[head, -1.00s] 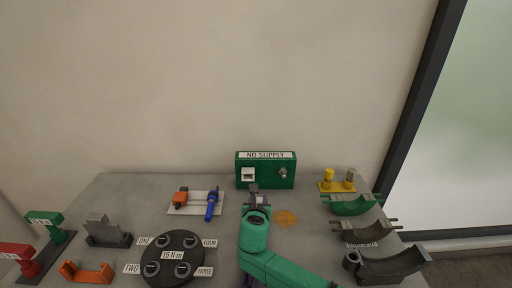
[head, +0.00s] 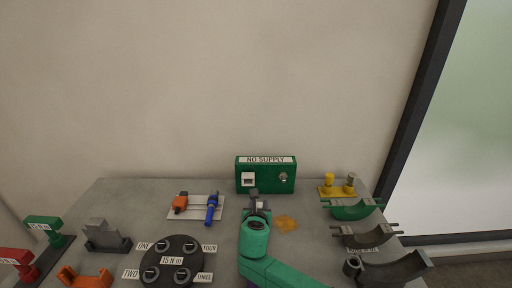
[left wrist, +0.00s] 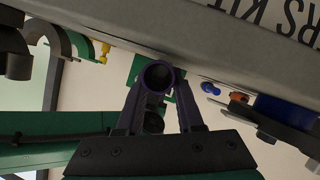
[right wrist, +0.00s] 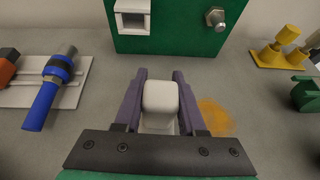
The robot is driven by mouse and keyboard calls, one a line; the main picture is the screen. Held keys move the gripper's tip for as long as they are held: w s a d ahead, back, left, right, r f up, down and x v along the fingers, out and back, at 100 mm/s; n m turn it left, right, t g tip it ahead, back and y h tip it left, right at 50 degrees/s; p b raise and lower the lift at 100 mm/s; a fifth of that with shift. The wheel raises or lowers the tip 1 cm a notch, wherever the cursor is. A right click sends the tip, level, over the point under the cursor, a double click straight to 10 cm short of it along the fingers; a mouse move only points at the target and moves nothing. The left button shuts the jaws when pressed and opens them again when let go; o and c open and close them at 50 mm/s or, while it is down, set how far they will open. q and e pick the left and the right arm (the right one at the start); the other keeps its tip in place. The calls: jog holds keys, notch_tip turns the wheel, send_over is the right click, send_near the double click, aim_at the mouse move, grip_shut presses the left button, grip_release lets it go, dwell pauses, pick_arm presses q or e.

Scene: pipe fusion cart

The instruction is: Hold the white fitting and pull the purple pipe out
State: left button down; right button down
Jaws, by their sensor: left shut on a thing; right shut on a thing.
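The white fitting (right wrist: 160,98) sits between the fingers of my right gripper (right wrist: 162,92) in the right wrist view, and that gripper is shut on it. In the head view my right gripper (head: 257,203) is in front of the green box, low over the bench. The purple pipe (left wrist: 158,76) shows in the left wrist view as a dark ring with its open end toward the camera. My left gripper (left wrist: 157,90) is shut on it. My left gripper is not clearly visible in the head view. Whether the pipe still touches the fitting cannot be seen.
The green NO SUPPLY box (head: 265,179) stands behind my right gripper. An orange stain (head: 286,223) lies beside it. A white plate with an orange and a blue part (head: 212,208) is left. The dark round disc (head: 172,261) is front left; curved cradles (head: 361,239) line the right.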

pick_arm(q)
jog(key=shift+s+f, duration=0.1)
jog(key=shift+f, duration=0.3)
pick_arm(e)
jog(key=shift+d+f, duration=0.1)
jog(key=shift+f, duration=0.15)
pick_arm(q)
jog(key=shift+c, duration=2.3)
grip_release()
jog(key=shift+f, duration=0.1)
pick_arm(e)
jog(key=shift+s+d, duration=0.1)
pick_arm(q)
jog(key=shift+s, duration=0.1)
jog(key=shift+s+a, duration=0.1)
jog(key=shift+s, duration=0.25)
jog(key=v, duration=1.1)
jog(key=shift+d+r, duration=0.3)
jog(key=shift+r, duration=0.15)
jog(key=shift+s, duration=0.15)
